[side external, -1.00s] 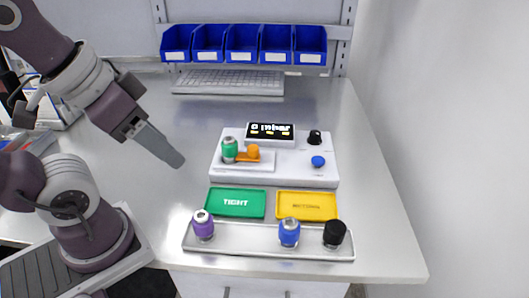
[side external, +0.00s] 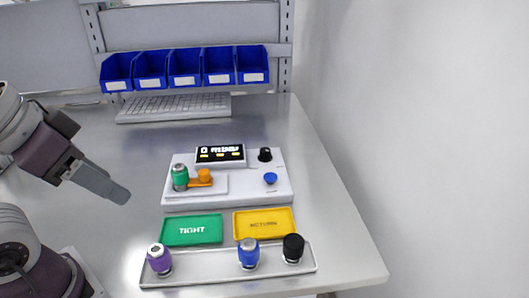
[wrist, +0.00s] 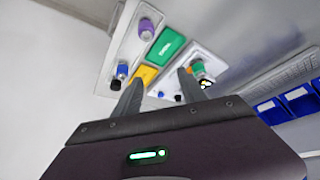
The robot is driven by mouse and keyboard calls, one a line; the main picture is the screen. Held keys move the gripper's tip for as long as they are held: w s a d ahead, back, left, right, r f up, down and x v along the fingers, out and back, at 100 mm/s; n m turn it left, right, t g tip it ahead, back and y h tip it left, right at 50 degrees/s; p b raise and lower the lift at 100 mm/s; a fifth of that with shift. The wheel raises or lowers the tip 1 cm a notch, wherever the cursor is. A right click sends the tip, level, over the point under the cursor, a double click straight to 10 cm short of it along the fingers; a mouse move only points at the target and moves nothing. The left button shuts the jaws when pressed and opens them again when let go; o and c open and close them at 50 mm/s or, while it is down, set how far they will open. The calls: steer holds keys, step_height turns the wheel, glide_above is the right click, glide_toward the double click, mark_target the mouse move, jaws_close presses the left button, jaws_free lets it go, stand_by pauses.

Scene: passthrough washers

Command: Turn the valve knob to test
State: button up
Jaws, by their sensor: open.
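The white test unit (side external: 228,200) stands on the bench with a lit display (side external: 220,153). On its right side are a black knob (side external: 265,154) and a blue knob (side external: 270,178); I cannot tell from labels which is the valve knob. A green-topped fitting (side external: 180,172) stands upright on the unit's left, beside an orange part (side external: 204,175). My gripper (side external: 125,196) is in the air left of the unit, touching nothing. In the wrist view my gripper (wrist: 161,76) is open and empty, and the green-topped fitting (wrist: 198,70) shows beyond the right finger.
A green tray (side external: 192,241) marked TIGHT and a yellow tray (side external: 264,224) lie in front of the unit. A long tray (side external: 205,277) at the front edge holds purple, blue and black fittings. A keyboard (side external: 175,108) and blue bins (side external: 185,82) are behind.

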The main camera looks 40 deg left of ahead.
steer(key=w+r+n, duration=0.2)
steer(key=w+r, duration=0.2)
steer(key=w, duration=0.5)
steer(key=n+g+y, duration=0.2)
steer(key=n+y, duration=0.1)
steer(key=n, duration=0.4)
glide_above(265, 149)
steer(key=s+d, duration=0.2)
steer(key=s, duration=0.1)
step_height(265, 149, down, 15)
steer(key=x, duration=0.6)
steer(key=shift+w+d+f, duration=0.1)
steer(key=shift+w+f, duration=0.05)
steer(key=shift+w, duration=0.15)
steer(key=shift+f, duration=0.3)
steer(key=shift+c, duration=0.4)
jaws_close()
